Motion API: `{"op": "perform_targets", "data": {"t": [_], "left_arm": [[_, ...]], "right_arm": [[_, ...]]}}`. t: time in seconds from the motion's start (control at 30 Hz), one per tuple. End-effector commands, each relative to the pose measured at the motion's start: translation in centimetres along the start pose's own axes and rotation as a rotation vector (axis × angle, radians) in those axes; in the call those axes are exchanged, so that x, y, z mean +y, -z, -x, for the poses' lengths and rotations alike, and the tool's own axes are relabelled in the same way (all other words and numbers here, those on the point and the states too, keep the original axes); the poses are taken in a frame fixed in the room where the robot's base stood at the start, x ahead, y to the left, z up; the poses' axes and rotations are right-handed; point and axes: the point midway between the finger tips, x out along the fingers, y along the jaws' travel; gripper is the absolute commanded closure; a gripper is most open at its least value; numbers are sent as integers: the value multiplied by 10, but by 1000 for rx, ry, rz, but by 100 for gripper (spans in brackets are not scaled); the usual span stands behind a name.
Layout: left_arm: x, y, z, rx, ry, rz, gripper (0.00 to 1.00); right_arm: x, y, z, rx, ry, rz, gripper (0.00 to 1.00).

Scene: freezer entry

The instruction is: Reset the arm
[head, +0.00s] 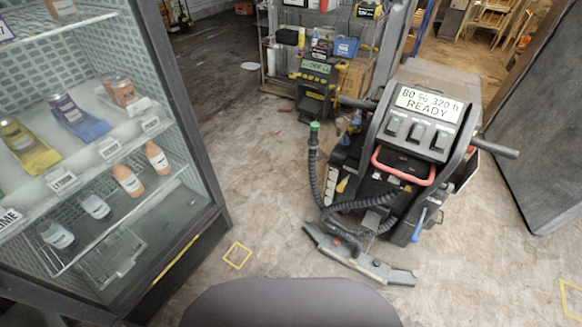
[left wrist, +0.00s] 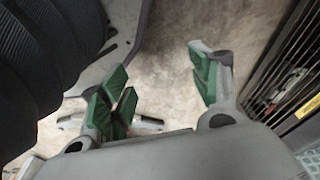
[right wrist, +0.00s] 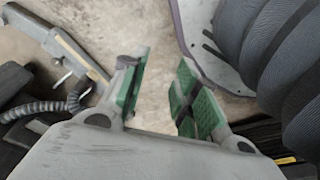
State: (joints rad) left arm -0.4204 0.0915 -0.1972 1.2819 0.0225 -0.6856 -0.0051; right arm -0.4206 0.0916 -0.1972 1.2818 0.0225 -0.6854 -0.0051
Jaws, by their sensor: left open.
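Neither of my arms shows in the head view. In the left wrist view my left gripper (left wrist: 160,88) is open, its green-padded fingers wide apart with bare floor between them. In the right wrist view my right gripper (right wrist: 162,92) is also open and empty, with a narrower gap between its green pads. Both grippers hang above the floor and touch nothing that I can see. Black ribbed arm parts of mine fill the upper left of the left wrist view and the upper right of the right wrist view.
A glass-fronted cabinet (head: 218,190) with bottles stands at left; its dark grille (left wrist: 290,65) is near my left gripper. A floor-cleaning machine (head: 412,135) stands at right, its floor nozzle (head: 350,257) facing me. A dark panel (head: 540,130) stands far right. Floor between is clear.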

Motion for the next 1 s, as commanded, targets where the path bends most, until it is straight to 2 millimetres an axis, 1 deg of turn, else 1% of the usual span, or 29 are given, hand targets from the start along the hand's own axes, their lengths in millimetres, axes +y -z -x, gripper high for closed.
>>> {"op": "perform_targets", "data": {"t": [0.03, 0.27, 0.57, 1.0], "left_arm": [[0, -5, 5, -4, 1, 0, 38], [-4, -27, 7, -17, 7, -1, 38], [-8, -60, 14, -33, 14, -3, 38], [-14, -110, 34, -57, 23, -7, 38]], "right_arm": [[0, -4, 5, -4, -1, 0, 70], [4, -27, 7, -17, -7, 1, 70], [8, -59, 14, -33, -14, 3, 70], [14, -110, 34, -57, -23, 7, 70]]}}
